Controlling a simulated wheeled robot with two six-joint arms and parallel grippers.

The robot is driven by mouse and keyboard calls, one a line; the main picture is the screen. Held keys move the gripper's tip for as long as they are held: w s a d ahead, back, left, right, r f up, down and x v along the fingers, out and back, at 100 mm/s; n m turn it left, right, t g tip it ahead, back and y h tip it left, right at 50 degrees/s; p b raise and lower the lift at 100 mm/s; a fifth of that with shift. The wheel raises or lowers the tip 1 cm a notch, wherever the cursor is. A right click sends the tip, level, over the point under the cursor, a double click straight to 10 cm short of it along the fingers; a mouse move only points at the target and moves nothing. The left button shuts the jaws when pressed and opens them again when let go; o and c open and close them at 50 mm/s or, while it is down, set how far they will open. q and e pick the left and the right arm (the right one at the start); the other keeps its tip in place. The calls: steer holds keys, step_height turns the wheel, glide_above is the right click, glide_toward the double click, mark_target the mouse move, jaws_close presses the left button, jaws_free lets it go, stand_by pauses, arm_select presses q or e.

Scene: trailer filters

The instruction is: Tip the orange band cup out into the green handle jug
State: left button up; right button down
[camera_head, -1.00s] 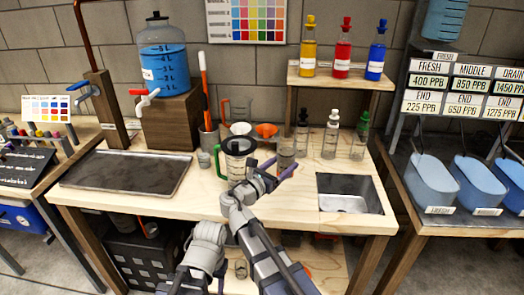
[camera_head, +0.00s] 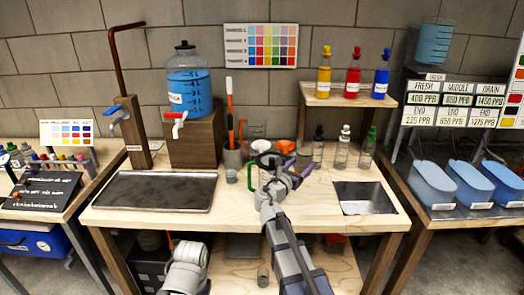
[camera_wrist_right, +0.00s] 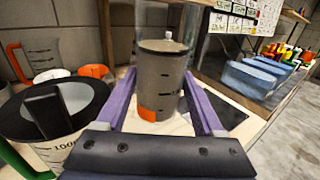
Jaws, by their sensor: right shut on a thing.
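The orange band cup (camera_wrist_right: 163,80) stands between the purple fingers of my right gripper (camera_wrist_right: 160,112) in the right wrist view. It is clear, upright, holds a murky grey-brown fill, and has an orange patch low on its side. The gripper is shut on it. The green handle jug (camera_wrist_right: 62,150) stands left of the cup in that view, with a black rim and a dark bar across its top. In the head view my right gripper (camera_head: 288,163) partly covers the jug; its green handle (camera_head: 249,177) shows at the left. My left gripper is not in view.
A dark tray (camera_head: 155,191) lies at the bench's left, and a basin (camera_head: 363,198) is set in at the right. Small dropper bottles (camera_head: 343,150) stand behind right.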

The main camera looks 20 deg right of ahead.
steer(key=shift+n, duration=0.5)
steer(key=shift+w+a+r+n, duration=0.1)
steer(key=shift+a+r+n, duration=0.05)
steer(key=shift+n, duration=0.35)
steer(key=shift+w+a+r+n+t+p, duration=0.1)
steer(key=shift+r+n+t+p, duration=0.1)
steer(key=shift+r+n, duration=0.25)
steer(key=shift+w+a+r+n+t+p, duration=0.1)
steer(key=shift+r+n+p, duration=0.1)
steer(key=shift+r+n, duration=0.25)
steer(key=shift+w+a+f+n+b, duration=0.1)
steer(key=shift+a+n+b, duration=0.05)
steer(key=shift+n, duration=0.4)
steer(key=shift+w+a+n+b, duration=0.1)
steer(key=shift+n+b, duration=0.05)
steer(key=shift+n, duration=0.4)
steer(key=shift+w+a+r+n+t+p, duration=0.1)
steer(key=shift+r+n+t+p, duration=0.2)
steer(key=shift+r+n+p, duration=0.15)
steer(key=shift+w+a+r+n, duration=0.15)
steer(key=shift+r+n, duration=0.1)
steer(key=shift+n, duration=0.2)
steer(key=shift+f+n, duration=0.15)
steer(key=shift+n, duration=0.15)
